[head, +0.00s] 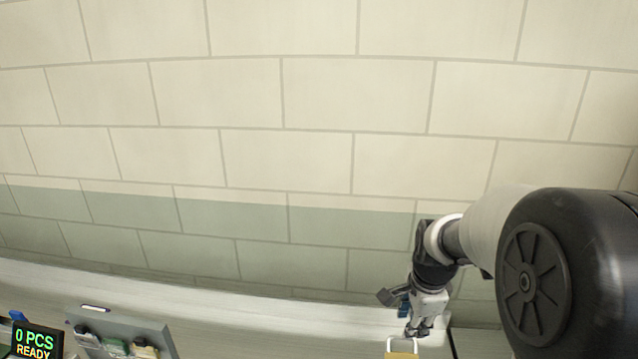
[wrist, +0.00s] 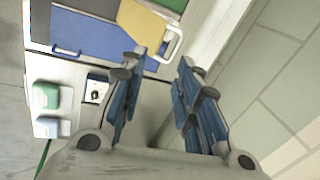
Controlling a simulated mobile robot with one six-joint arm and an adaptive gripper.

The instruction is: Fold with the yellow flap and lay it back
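The yellow flap (wrist: 145,22) lies at the top of the wrist view, with a pale handle-like loop (wrist: 175,46) on its right edge. It lies beside a blue panel (wrist: 98,32). In the head view only a sliver of the yellow flap (head: 402,356) shows at the bottom edge, its pale loop (head: 389,345) standing above it. My gripper (wrist: 160,68) is open, its blue-padded fingers apart and nothing seen between them. The fingertips point toward the flap's loop edge. In the head view my gripper (head: 415,333) hangs just above the flap.
A display (head: 38,342) reading "0 PCS READY" stands at the lower left. A grey board (head: 150,335) with several small items is beside it. The wrist view shows white units with green parts (wrist: 48,96) at left. A tiled wall (head: 318,95) rises behind the counter.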

